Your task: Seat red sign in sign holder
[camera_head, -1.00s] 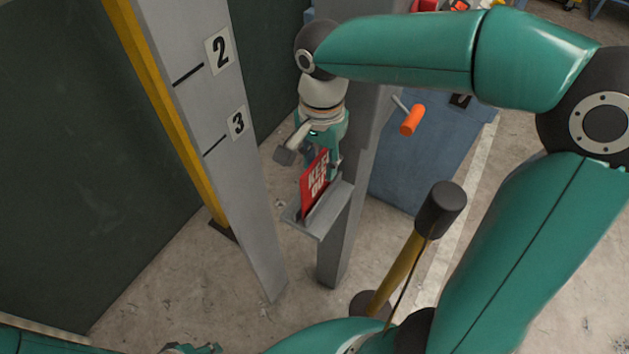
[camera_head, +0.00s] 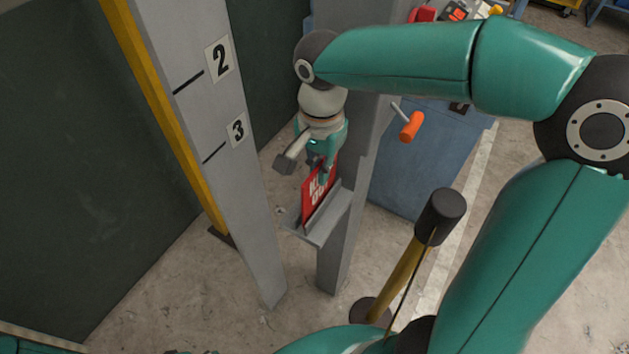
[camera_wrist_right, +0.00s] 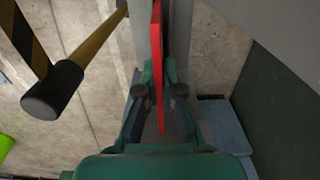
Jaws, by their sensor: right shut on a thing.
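The red sign (camera_head: 314,200) with white lettering stands roughly upright at the grey sign holder (camera_head: 318,234), a small ledge on a grey post. Its lower edge meets the holder's raised plate; I cannot tell how deep it sits. My right gripper (camera_head: 322,168) is directly above the holder and covers the sign's upper part. In the right wrist view the red sign (camera_wrist_right: 157,60) shows edge-on between the two fingers of my right gripper (camera_wrist_right: 160,93), which is shut on it. My left gripper is not clearly in view.
A grey upright (camera_head: 215,130) with number plates stands left of the holder. A blue cabinet (camera_head: 420,160) with an orange handle (camera_head: 411,126) stands behind at right. A black-headed yellow lever (camera_head: 440,215) rises at front right. Bare floor lies between.

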